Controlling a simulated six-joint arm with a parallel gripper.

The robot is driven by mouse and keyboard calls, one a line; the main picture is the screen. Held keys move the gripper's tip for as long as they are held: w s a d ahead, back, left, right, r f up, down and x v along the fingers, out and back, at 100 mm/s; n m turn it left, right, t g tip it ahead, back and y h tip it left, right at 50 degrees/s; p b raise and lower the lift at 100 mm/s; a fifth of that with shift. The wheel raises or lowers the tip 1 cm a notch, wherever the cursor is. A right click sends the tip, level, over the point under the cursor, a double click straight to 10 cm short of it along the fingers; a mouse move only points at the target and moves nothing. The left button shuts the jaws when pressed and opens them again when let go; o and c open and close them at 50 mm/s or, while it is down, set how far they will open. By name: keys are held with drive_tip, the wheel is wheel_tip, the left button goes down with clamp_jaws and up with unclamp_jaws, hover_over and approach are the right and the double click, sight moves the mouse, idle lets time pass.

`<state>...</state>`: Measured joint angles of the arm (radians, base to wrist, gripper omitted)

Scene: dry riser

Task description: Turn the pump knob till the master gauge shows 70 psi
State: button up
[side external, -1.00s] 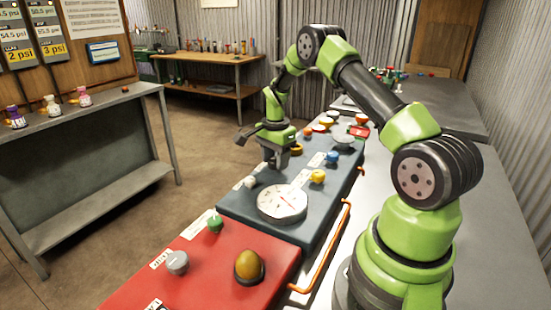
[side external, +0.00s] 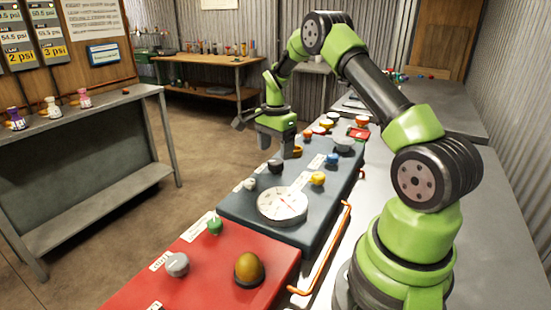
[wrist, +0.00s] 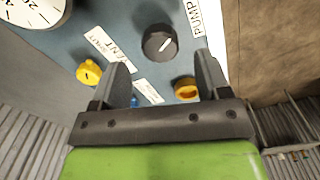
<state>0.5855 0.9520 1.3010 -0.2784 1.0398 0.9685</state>
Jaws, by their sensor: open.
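Part of a white dial (wrist: 35,8) is cut off at the wrist view's top left. My gripper (side external: 279,155) is open and empty, above the panel close to the pump knob. In the wrist view the knob appears just beyond the fingertips (wrist: 162,65), apart from them.
A red panel (side external: 215,265) with green, grey and amber parts lies nearer. An orange rail (side external: 325,255) runs along the right edge. A grey bench (side external: 100,115) stands left.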

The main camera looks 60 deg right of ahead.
sight(275, 161)
wheel_tip(275, 161, up, 6)
drive_tip(key=shift+f, duration=0.1)
drive_tip(key=s+a+r+n+t, duration=0.2)
drive_tip(key=a+r+n, duration=0.2)
drive_tip(key=a+r, duration=0.3)
drive_tip(key=s+a+r+n+t, duration=0.2)
drive_tip(key=s+a+r+n, duration=0.15)
drive_tip(key=a+r, duration=0.4)
drive_tip(key=s+a+n+t+y, duration=0.2)
drive_tip(key=s+a+n+t, duration=0.1)
drive_tip(key=s+a+n, duration=0.6)
drive_tip(key=s+a, duration=0.1)
drive_tip(key=s, duration=0.3)
drive_tip(key=shift+r, duration=0.15)
